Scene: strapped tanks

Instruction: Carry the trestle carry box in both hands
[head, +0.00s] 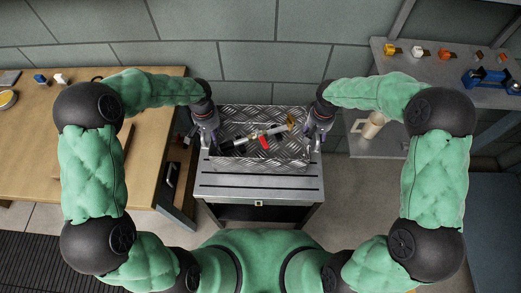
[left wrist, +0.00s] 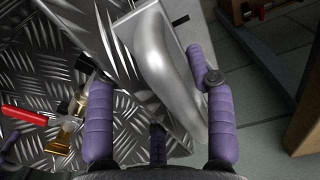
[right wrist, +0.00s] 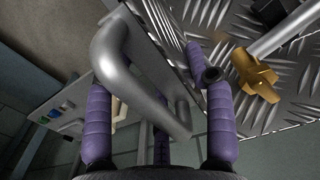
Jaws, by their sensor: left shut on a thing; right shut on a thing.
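The trestle carry box (head: 262,111) is an open tread-plate metal box in the middle of the head view, at the metal stand. Tools lie in it, one with a red part. My left gripper (head: 205,138) is shut on the handle at its left end; the left wrist view shows the purple fingers around this grey handle (left wrist: 165,60). My right gripper (head: 319,135) is shut on the handle at its right end; the right wrist view shows this bent bar (right wrist: 117,62) between the fingers. I cannot tell whether the box touches the stand.
The metal stand (head: 258,185) is under and in front of the box. A wooden bench (head: 150,170) is at left. A grey shelf (head: 440,80) at right bears several small parts and a blue item (head: 490,80). A beige mug (head: 373,125) stands below it. A block wall is behind.

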